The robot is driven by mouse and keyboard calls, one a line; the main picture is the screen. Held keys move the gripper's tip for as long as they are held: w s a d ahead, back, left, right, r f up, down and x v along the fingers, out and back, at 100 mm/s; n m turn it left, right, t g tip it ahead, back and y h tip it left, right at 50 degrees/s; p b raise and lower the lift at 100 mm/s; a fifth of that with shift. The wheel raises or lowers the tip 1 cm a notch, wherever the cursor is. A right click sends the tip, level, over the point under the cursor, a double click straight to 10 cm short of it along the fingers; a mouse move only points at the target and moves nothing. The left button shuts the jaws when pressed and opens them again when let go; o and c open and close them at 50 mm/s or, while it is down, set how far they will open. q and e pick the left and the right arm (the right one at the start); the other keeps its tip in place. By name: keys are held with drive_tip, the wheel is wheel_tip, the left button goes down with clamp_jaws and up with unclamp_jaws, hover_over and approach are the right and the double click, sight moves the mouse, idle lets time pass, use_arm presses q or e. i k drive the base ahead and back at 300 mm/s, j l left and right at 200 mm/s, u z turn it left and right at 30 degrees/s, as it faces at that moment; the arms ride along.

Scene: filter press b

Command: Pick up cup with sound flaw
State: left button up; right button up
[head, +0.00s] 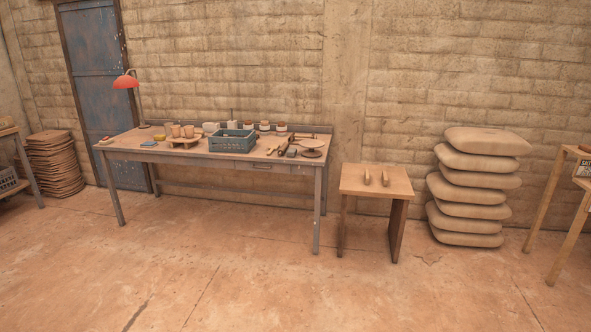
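Small tan cups (176,130) stand at the left part of the long workbench (130,151), on or just behind a low wooden stand (184,144). A pale mug-like vessel (210,127) stands to their right near the back. Several small jars (264,126) with brown tops line the back edge. The cups are too small here to tell which one has a flaw. Neither of my grippers shows in the head view.
A blue-grey crate (232,142), tools (283,147) and a red lamp (126,81) are on the workbench. A small wooden table (376,181) and stacked sacks (468,190) stand to the right. Stacked sheets (54,164) are at left. The floor (250,275) in front is clear.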

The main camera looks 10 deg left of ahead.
sight(175, 129)
drive_tip(key=i+u, duration=0.15)
drive_tip(key=i, duration=0.35)
drive_tip(key=i+u, duration=0.2)
drive_tip(key=i, duration=0.3)
drive_tip(key=i+l+u, duration=0.15)
drive_tip(key=i, duration=0.4)
drive_tip(key=i+l+u, duration=0.15)
drive_tip(key=i, duration=0.3)
drive_tip(key=i+u, duration=0.45)
drive_tip(key=i, duration=2.1)
drive_tip(key=i+l, duration=0.15)
drive_tip(key=i, duration=0.55)
drive_tip(key=i+l, duration=0.15)
drive_tip(key=i, duration=0.6)
